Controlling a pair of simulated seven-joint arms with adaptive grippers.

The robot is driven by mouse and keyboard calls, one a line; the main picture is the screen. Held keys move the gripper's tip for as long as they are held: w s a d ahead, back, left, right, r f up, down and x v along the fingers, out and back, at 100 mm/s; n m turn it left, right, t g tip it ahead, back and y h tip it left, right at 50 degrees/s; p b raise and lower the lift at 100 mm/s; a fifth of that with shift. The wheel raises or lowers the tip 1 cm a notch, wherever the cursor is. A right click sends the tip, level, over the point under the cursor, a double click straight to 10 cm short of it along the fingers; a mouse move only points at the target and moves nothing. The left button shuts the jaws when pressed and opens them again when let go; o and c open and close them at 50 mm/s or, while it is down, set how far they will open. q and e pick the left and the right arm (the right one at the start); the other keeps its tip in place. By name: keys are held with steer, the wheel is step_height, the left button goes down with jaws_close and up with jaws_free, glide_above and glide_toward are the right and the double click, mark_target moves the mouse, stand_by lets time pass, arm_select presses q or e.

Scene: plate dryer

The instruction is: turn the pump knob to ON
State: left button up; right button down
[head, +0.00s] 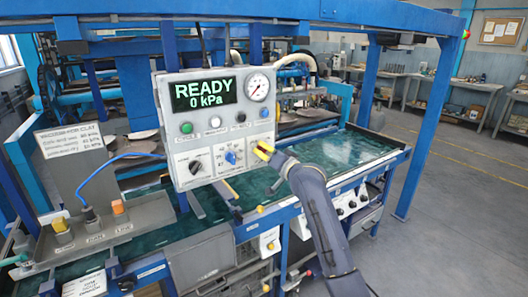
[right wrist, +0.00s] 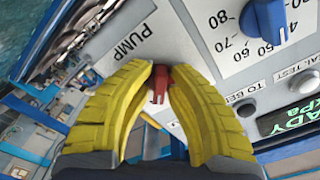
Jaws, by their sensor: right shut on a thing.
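The grey control panel (head: 180,142) faces me in the head view; its display (head: 204,93) reads READY, 0 kPa. The red pump knob (right wrist: 159,84) shows in the right wrist view, beside the label PUMP (right wrist: 133,41). In the head view the knob is mostly hidden by the gripper. My right gripper (head: 263,151) is at the panel's lower right, its yellow fingers shut on the knob. In the right wrist view the fingertips (right wrist: 172,77) are on either side of it. The ON and OFF marks cannot be read. My left gripper is not in view.
A blue dial knob (head: 231,157) and a black knob (head: 196,167) sit left of the pump knob. Several buttons, one green (head: 187,128), and a round gauge (head: 258,87) are above. A blue frame post (head: 408,150) stands to the right of my right arm.

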steer(key=shift+a+f+m, duration=0.25)
steer(key=shift+m, duration=0.05)
stand_by(0.4)
steer(key=c, duration=1.5)
jaws_free()
steer(key=shift+a, duration=0.1)
steer(key=shift+o, duration=0.2)
steer(key=shift+r, duration=0.1)
steer(key=shift+s+d, duration=0.35)
steer(key=shift+d, duration=0.1)
steer(key=v, duration=1.1)
steer(key=shift+a, duration=0.1)
